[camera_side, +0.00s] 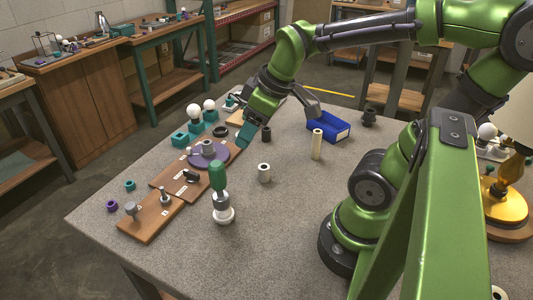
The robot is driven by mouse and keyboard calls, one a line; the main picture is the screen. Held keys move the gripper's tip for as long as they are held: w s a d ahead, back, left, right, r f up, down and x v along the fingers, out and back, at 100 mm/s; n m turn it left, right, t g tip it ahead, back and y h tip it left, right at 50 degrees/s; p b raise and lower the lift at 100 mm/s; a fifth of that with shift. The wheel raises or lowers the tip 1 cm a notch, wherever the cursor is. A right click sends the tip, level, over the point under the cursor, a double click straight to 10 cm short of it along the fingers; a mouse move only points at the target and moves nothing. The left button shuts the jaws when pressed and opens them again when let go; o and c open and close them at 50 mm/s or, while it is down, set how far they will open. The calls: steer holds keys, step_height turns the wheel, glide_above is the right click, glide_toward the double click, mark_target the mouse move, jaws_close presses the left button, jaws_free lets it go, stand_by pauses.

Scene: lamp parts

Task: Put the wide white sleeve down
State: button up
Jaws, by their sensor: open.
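A short, wide white sleeve (264,174) stands upright on the grey table near its middle, its dark bore facing up. My gripper (279,128) is open above the table, behind the sleeve in the picture and apart from it. Its teal finger hangs at the left and its grey finger spreads to the right. I see nothing held between the fingers. A taller, narrower cream tube (316,144) stands to the right of the sleeve.
A small black sleeve (266,133) stands below my gripper. A blue bin (329,127) is at the back right. A green-handled tool (218,180) stands in front left, beside wooden boards (150,216) with parts. The front middle of the table (280,240) is clear.

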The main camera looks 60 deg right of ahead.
steer(key=s+a+r+m, duration=0.1)
steer(key=m, duration=0.1)
steer(key=s+a+m+t+y, duration=0.1)
steer(key=m, duration=0.1)
steer(key=a+r+m+t, duration=0.1)
steer(key=a+m, duration=0.1)
steer(key=shift+s+r, duration=0.35)
steer(key=shift+s, duration=0.05)
stand_by(0.8)
